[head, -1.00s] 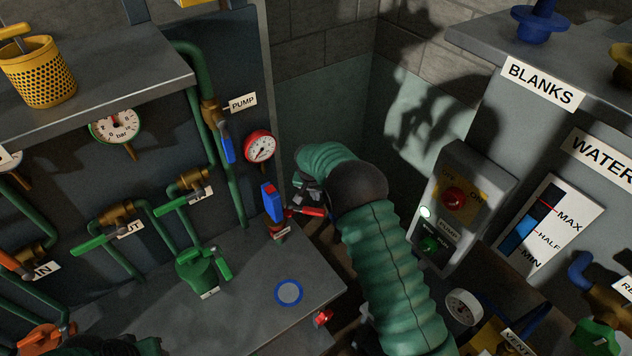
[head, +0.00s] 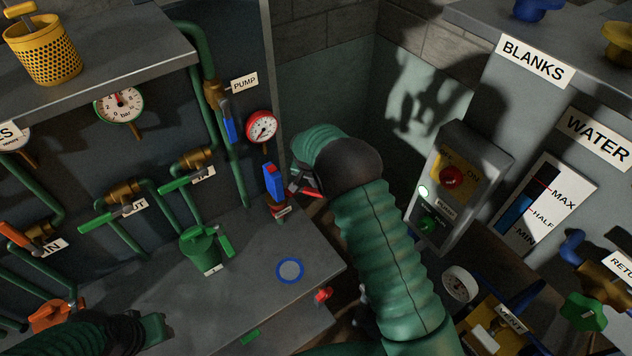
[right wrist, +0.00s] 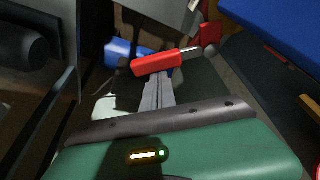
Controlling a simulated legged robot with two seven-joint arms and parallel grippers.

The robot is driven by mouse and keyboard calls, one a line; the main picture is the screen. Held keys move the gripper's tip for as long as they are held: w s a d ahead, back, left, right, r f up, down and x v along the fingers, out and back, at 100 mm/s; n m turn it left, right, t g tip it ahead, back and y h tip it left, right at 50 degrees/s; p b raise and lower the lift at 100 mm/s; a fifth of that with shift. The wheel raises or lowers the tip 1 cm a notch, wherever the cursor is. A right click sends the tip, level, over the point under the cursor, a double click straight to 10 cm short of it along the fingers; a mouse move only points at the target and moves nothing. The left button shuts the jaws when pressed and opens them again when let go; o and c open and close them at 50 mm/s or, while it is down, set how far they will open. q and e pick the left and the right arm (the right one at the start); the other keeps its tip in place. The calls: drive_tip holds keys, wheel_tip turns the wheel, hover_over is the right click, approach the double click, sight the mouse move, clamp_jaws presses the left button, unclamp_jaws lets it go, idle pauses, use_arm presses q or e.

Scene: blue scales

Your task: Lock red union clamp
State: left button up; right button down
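The red union clamp (head: 280,211) stands near the far right corner of the grey bench, below a blue upright part (head: 273,180). Its red handle (head: 311,193) points right; in the right wrist view the handle (right wrist: 157,64) lies across the picture with a bright metal rod at its right end. My right gripper (head: 298,184) is at the handle, partly hidden by my arm. In the right wrist view its grey fingers (right wrist: 157,82) are together, tips at the handle's near side; touch is unclear. My left gripper (head: 152,329) is low at the left, its fingers not distinguishable.
A red-rimmed gauge (head: 262,127) and a blue lever (head: 229,131) are behind the clamp. A control box (head: 455,185) stands right of my right arm. The bench front is mostly clear.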

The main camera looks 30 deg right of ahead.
drive_tip(key=shift+s+a+f+m+b, duration=0.15)
drive_tip(key=shift+a+m+b, duration=0.25)
drive_tip(key=shift+m, duration=0.1)
drive_tip(key=shift+s+a+m+g+h+b, duration=0.4)
drive_tip(key=shift+s+m+b, duration=0.2)
drive_tip(key=shift+m, duration=0.4)
drive_tip(key=shift+s+a+m+g, duration=0.3)
drive_tip(key=shift+a+m, duration=0.1)
drive_tip(key=shift+m, duration=0.65)
drive_tip(key=shift+s+a+m+g, duration=0.3)
drive_tip(key=shift+a+m, duration=0.15)
drive_tip(key=shift+m, duration=0.55)
drive_tip(key=shift+s+a+m+g, duration=0.3)
drive_tip(key=shift+a+m, duration=0.1)
drive_tip(key=shift+m, duration=0.65)
